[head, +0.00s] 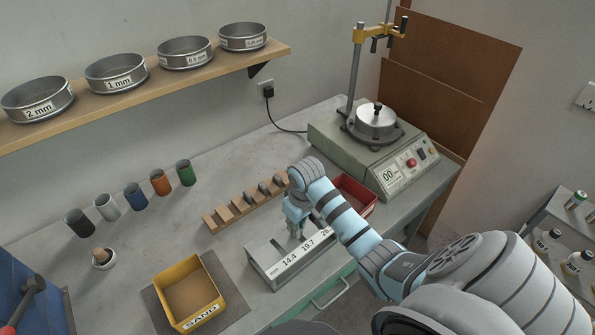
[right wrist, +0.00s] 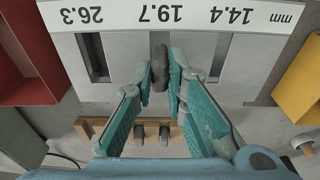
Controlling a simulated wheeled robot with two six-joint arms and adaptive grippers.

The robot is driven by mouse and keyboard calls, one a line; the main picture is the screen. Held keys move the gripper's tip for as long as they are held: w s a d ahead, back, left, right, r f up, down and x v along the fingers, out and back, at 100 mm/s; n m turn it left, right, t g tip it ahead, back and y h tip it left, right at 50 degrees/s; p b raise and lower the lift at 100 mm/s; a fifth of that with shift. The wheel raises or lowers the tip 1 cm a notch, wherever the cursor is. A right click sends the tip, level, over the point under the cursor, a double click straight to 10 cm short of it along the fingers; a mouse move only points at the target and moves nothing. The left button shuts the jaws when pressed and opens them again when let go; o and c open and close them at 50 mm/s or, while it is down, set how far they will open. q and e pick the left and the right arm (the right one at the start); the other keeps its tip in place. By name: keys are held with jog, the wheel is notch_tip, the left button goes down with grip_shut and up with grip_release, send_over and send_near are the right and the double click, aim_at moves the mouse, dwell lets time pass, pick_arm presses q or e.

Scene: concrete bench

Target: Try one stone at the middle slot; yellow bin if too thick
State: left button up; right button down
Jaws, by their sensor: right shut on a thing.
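My right gripper (head: 296,226) is over the grey slot gauge (head: 262,262), which is marked 14.4, 19.7 and 26.3 mm. In the right wrist view my right gripper (right wrist: 160,80) is shut on a dark grey stone (right wrist: 159,68), held upright between the fingertips. The stone lines up with the middle slot, marked 19.7 (right wrist: 158,14). I cannot tell whether it touches the slot edges or has entered. The yellow bin (head: 205,313), labelled SAND, stands left of the gauge; its floor looks bare. My left gripper is not in view.
A wooden rack (head: 213,221) with several dark stones stands behind the gauge. A red bin (head: 367,202) is to the right, near a sieve shaker (head: 350,150).

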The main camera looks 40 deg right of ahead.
jog(key=shift+f, duration=0.2)
dwell(0.6)
jog(key=c, duration=1.5)
grip_release()
jog(key=shift+c, duration=0.2)
jog(key=r, duration=0.5)
jog(key=s+r, duration=0.1)
jog(key=r, duration=0.1)
jog(key=shift+r, duration=0.25)
